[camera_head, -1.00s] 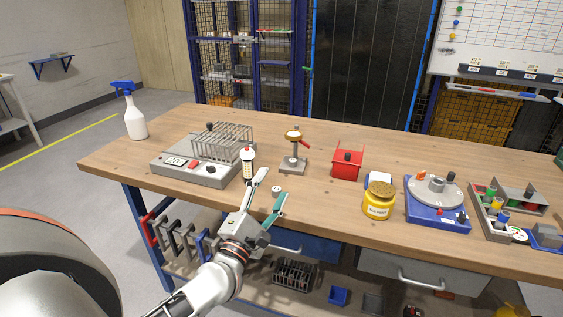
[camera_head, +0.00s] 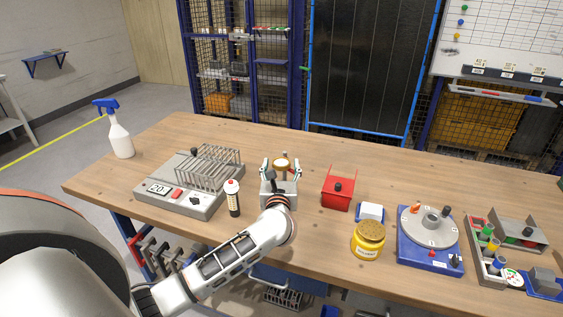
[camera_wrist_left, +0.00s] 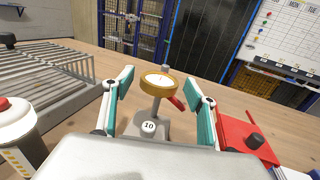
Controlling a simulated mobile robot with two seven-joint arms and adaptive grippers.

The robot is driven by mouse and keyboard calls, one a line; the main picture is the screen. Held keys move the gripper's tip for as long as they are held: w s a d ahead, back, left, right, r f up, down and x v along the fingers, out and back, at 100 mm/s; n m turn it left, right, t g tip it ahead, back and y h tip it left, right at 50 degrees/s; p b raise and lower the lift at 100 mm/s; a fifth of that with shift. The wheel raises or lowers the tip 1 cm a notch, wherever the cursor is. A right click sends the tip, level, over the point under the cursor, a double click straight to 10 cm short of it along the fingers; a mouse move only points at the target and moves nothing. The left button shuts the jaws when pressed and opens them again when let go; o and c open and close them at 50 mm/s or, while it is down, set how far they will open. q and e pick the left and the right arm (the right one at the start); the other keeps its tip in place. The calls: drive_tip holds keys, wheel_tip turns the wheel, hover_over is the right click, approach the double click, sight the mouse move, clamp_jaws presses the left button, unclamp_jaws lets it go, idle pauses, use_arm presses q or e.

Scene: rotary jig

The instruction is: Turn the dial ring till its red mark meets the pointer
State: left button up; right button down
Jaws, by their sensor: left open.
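A small grey stand carries a brass ring with a pale face (camera_head: 281,163); the ring also shows in the left wrist view (camera_wrist_left: 160,82). A red piece (camera_wrist_left: 178,103) juts out beside its post. A red mark and a pointer cannot be made out on it. My left gripper (camera_head: 281,168) is open, with one finger on each side of the ring and visible gaps between. In the left wrist view, the open fingers (camera_wrist_left: 160,90) flank the ring. A blue-based jig with a grey round plate (camera_head: 428,226) stands farther right. My right gripper is not in view.
A grey device with a wire rack (camera_head: 190,190) and a white-and-black bottle (camera_head: 232,198) stand left of my gripper. A red box (camera_head: 338,192), a yellow jar (camera_head: 368,240) and a parts tray (camera_head: 500,252) stand to the right. The bench behind the stand is clear.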

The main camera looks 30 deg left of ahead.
use_arm(q)
drive_tip(key=shift+x, duration=0.85)
drive_tip(key=c, duration=1.1)
drive_tip(key=shift+y, duration=0.3)
drive_tip(key=shift+n+g+y+b, duration=0.45)
drive_tip(key=shift+n+g+y, duration=0.15)
drive_tip(key=shift+n, duration=0.1)
drive_tip(key=o, duration=1.1)
